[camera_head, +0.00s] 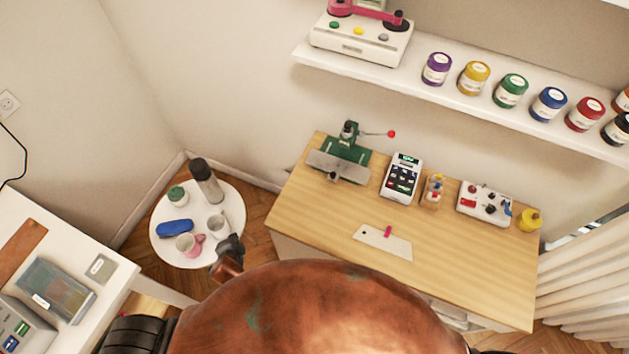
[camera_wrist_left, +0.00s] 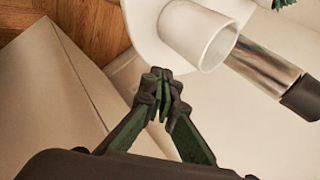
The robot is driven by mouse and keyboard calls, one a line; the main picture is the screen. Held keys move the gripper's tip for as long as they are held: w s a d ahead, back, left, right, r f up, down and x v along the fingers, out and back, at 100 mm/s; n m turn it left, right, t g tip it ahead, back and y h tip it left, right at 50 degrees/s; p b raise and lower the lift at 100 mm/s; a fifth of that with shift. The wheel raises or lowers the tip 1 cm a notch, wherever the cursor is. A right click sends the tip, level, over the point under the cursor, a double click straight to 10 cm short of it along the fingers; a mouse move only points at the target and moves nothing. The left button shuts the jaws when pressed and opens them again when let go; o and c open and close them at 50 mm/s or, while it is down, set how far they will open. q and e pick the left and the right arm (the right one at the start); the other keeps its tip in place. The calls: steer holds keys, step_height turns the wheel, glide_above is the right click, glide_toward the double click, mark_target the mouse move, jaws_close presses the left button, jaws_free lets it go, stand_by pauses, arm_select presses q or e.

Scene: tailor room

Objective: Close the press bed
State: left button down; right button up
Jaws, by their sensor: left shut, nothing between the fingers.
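A small green press (camera_head: 347,150) with a red-knobbed lever stands at the back left corner of the wooden table. A flat grey plate (camera_head: 325,160), perhaps its bed, sits at its front; I cannot tell how far out it is. My left gripper (camera_head: 231,248) is at the right edge of the round white table, left of the wooden table and well apart from the press. In the left wrist view its fingers (camera_wrist_left: 161,88) are shut and empty, close to a white cup (camera_wrist_left: 190,35). My right gripper does not show.
A keypad device (camera_head: 402,178) stands right of the press. A white ruler plate (camera_head: 384,243) lies on the wooden table (camera_head: 310,215). A shelf (camera_head: 420,95) overhangs behind.

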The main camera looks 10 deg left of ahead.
mark_target(331, 176)
arm_select(q)
steer(key=w+d+r+m+t+h, duration=0.2)
steer(key=w+d+r+m, duration=0.1)
steer(key=d+r+m, duration=0.2)
steer(key=w+d+r+m+t+h, duration=0.2)
steer(key=w+d+r+m, duration=0.1)
steer(key=d+r+m, duration=0.2)
steer(key=w+d+r+m+t+h, duration=0.2)
steer(key=w+d+r+m, duration=0.2)
steer(key=d+m, duration=0.4)
steer(key=shift+w+d+r+m, duration=0.15)
steer(key=shift+r+m, duration=0.3)
steer(key=shift+m, duration=0.25)
steer(key=shift+s+d+r+m, duration=0.1)
steer(key=shift+r+m, duration=0.3)
steer(key=shift+m, duration=0.3)
steer(key=d+m+h, duration=0.1)
steer(key=d+m, duration=0.1)
steer(key=s+d+r+m+h, duration=0.1)
steer(key=d+m, duration=0.2)
steer(key=s+d+m+h, duration=0.1)
steer(key=d+m, duration=0.2)
steer(key=shift+r+h, duration=0.25)
steer(key=shift+h, duration=0.05)
steer(key=shift+d+m, duration=0.4)
steer(key=shift+m, duration=0.1)
steer(key=b+x, duration=0.1)
steer(key=x, duration=1.2)
steer(key=shift+w+d+f, duration=0.15)
steer(key=shift+d+f, duration=0.1)
